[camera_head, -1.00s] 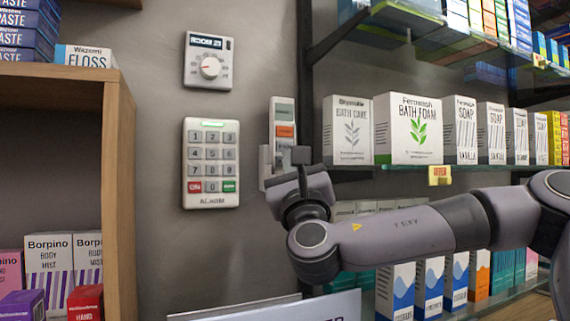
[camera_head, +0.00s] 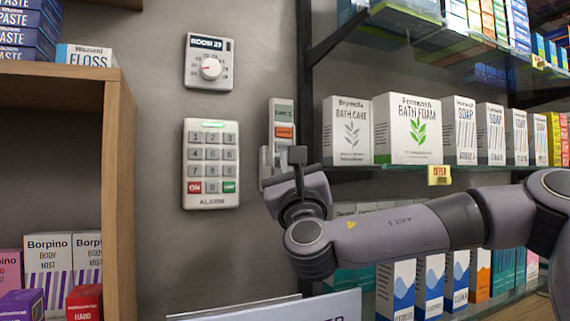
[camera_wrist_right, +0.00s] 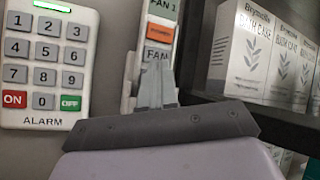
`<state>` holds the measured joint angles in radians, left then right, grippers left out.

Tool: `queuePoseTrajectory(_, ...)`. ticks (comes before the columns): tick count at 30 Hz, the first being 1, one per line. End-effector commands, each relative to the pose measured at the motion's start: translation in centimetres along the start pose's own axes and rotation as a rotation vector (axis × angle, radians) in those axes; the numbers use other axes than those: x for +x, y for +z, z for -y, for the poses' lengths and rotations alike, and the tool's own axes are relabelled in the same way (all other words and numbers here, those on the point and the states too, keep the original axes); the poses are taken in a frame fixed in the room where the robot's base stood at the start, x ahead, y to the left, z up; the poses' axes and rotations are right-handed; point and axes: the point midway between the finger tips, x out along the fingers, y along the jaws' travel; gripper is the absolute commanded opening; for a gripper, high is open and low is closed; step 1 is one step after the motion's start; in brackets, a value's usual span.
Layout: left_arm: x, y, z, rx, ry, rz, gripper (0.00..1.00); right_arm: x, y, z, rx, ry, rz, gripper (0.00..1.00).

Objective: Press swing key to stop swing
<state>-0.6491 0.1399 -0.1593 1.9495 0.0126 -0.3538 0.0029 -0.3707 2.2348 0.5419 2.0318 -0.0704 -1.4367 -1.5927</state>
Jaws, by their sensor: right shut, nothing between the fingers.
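A slim white remote (camera_head: 281,112) stands upright in a wall holder (camera_head: 265,165), right of the alarm keypad. In the right wrist view the remote (camera_wrist_right: 174,12) has a grey key marked FAN 1 (camera_wrist_right: 163,7), an orange key (camera_wrist_right: 160,37) and a grey key starting FAN (camera_wrist_right: 157,54). I cannot read a swing label; the lower part is hidden behind my fingers. My right gripper (camera_head: 298,155) is shut and empty, its tips (camera_wrist_right: 157,75) overlapping the remote just below the lower grey key. I cannot tell whether they touch it. My left gripper is out of view.
The alarm keypad (camera_head: 211,196) and a room dial panel (camera_head: 226,50) are on the wall to the left. A wooden cabinet (camera_head: 120,180) is at far left.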

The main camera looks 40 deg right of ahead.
Motion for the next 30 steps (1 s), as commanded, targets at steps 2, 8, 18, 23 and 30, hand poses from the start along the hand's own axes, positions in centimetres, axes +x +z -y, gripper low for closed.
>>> queuePoseTrajectory(2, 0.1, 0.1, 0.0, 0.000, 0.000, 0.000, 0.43, 0.1, -0.1, 0.0, -0.001, 0.000, 0.000, 0.00)
queuePoseTrajectory(8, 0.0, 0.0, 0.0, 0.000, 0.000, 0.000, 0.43, 0.1, -0.1, 0.0, 0.000, 0.000, -0.001, 0.00)
queuePoseTrajectory(18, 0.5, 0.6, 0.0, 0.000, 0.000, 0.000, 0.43, -0.8, 0.3, 0.4, 0.001, -0.002, 0.000, 0.00)
queuePoseTrajectory(23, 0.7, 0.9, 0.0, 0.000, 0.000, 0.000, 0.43, -1.4, 0.6, 0.8, 0.001, -0.002, 0.001, 0.00)
queuePoseTrajectory(30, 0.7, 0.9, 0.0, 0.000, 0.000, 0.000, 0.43, -1.4, 0.7, 0.8, 0.000, -0.001, -0.001, 0.00)
